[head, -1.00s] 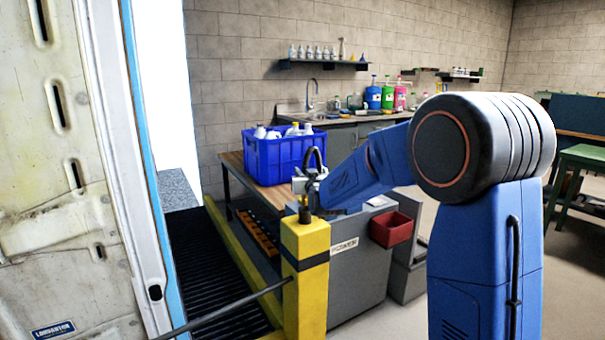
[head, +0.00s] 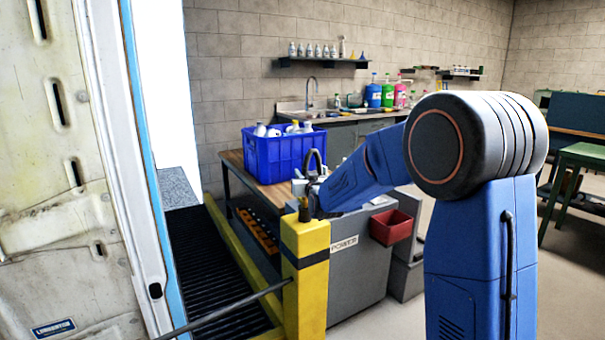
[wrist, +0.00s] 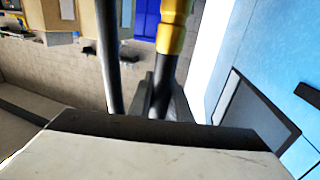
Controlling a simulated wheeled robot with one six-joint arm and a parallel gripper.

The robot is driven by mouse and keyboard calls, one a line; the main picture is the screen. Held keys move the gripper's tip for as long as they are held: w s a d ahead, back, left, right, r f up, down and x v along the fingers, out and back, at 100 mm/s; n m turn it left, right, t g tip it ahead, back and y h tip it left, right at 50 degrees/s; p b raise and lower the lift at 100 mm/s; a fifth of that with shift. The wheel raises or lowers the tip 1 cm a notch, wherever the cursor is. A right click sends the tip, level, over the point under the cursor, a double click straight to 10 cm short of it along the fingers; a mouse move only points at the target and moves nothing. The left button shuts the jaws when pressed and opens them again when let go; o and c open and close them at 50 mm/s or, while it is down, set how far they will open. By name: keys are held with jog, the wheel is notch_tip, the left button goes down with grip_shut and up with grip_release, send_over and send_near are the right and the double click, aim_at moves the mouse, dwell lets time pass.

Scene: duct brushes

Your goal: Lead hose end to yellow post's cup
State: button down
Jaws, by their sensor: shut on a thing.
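The yellow post (head: 305,275) with a black band stands in the middle of the head view. A small dark upright piece (head: 304,210) shows at its top; I cannot tell cup from hose end there. My gripper (head: 311,188) is just above the post's top, partly hidden by my blue arm. A black hose (head: 317,158) arches up over it. In the wrist view my gripper (wrist: 163,100) is shut on the dark hose (wrist: 163,75), which has a yellow-gold collar (wrist: 172,38). The cup's opening is not visible.
A blue crate (head: 285,152) of bottles stands on a wooden bench behind the post. A grey cabinet (head: 357,265) with a red bin (head: 391,228) is at its right. A dark rod (head: 232,308) meets the post from the left. A pale panel (head: 60,190) fills the left.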

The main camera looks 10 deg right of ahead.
jog(key=shift+f, duration=2)
jog(key=c, duration=1.6)
grip_release()
jog(key=shift+o, duration=0.2)
jog(key=shift+s, duration=0.1)
jog(key=s+d+f+g, duration=0.1)
jog(key=s+d+g, duration=0.1)
jog(key=s, duration=1.5)
jog(key=s+d+f+g, duration=0.2)
jog(key=s+g, duration=0.2)
jog(key=s, duration=1.3)
jog(key=shift+f+g, duration=0.2)
jog(key=shift+g, duration=0.1)
jog(key=s+d+f+g, duration=0.1)
jog(key=s+g, duration=0.1)
jog(key=s, duration=0.6)
jog(key=s+d+f+g, duration=0.1)
jog(key=s+f+g, duration=0.1)
jog(key=s, duration=0.7)
jog(key=s+d+f+g+h, duration=0.1)
jog(key=s+f+g, duration=0.1)
jog(key=s, duration=0.6)
jog(key=shift+s+d+m+g, duration=0.2)
jog(key=shift+s+m+g, duration=0.05)
jog(key=shift+m+g, duration=0.05)
jog(key=shift+c, duration=0.3)
